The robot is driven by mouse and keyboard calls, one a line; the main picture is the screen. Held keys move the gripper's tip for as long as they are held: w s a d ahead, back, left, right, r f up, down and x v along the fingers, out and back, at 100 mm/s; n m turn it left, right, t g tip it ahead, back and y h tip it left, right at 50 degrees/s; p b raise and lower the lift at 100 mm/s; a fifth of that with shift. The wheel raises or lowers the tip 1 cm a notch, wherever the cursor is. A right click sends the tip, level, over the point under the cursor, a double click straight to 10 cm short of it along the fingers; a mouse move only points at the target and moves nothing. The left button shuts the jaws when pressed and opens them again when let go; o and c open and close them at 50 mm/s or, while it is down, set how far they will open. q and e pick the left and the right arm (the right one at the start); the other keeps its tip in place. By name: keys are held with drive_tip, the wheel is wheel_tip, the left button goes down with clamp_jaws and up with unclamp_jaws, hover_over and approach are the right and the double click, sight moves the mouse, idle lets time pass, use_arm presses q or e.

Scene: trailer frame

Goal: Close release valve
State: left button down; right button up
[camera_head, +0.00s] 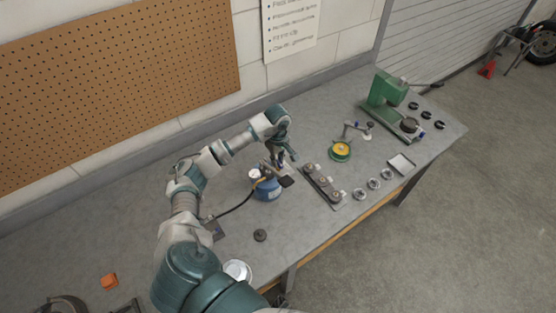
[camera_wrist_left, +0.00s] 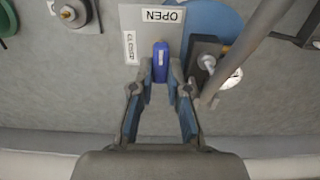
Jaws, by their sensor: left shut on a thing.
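The release valve's blue handle (camera_wrist_left: 160,60) stands between my left fingertips in the left wrist view. My left gripper (camera_wrist_left: 160,88) is shut on it; the gripper also shows above the tank in the head view (camera_head: 281,158). The handle is upright in the wrist picture, just below the OPEN label (camera_wrist_left: 162,15). The CLOSED label (camera_wrist_left: 130,47) is to its left. Both labels are on a grey plate (camera_wrist_left: 133,20). The blue tank (camera_head: 268,190) stands on the bench with a round gauge (camera_head: 254,174). The valve body is largely hidden. My right gripper is not in view.
The grey bench (camera_head: 110,230) runs along the wall. A black hose (camera_head: 234,207) leads from the tank. A block with several round parts (camera_head: 323,187), a yellow-green roll (camera_head: 340,151) and a green press (camera_head: 385,100) are to the right. An orange block (camera_head: 109,281) lies front left.

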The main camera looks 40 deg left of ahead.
use_arm(q)
drive_tip(key=shift+d+f, duration=0.1)
drive_tip(key=shift+d, duration=0.1)
drive_tip(key=shift+s+n, duration=0.1)
drive_tip(key=shift+n, duration=0.3)
drive_tip(key=shift+d+n, duration=0.1)
drive_tip(key=shift+n, duration=0.9)
drive_tip(key=n, duration=0.2)
drive_tip(key=shift+d+n+b, duration=0.1)
drive_tip(key=shift+n+b, duration=0.3)
drive_tip(key=shift+n, duration=0.5)
drive_tip(key=n, duration=0.3)
drive_tip(key=shift+d+r+n, duration=0.1)
drive_tip(key=shift+r+n, duration=0.1)
drive_tip(key=shift+n, duration=0.1)
drive_tip(key=n, duration=0.3)
drive_tip(key=shift+r+n, duration=0.1)
drive_tip(key=shift+n, duration=2.1)
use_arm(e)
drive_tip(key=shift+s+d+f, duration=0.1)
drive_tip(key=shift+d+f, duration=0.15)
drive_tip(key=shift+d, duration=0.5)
use_arm(q)
drive_tip(key=shift+r, duration=0.1)
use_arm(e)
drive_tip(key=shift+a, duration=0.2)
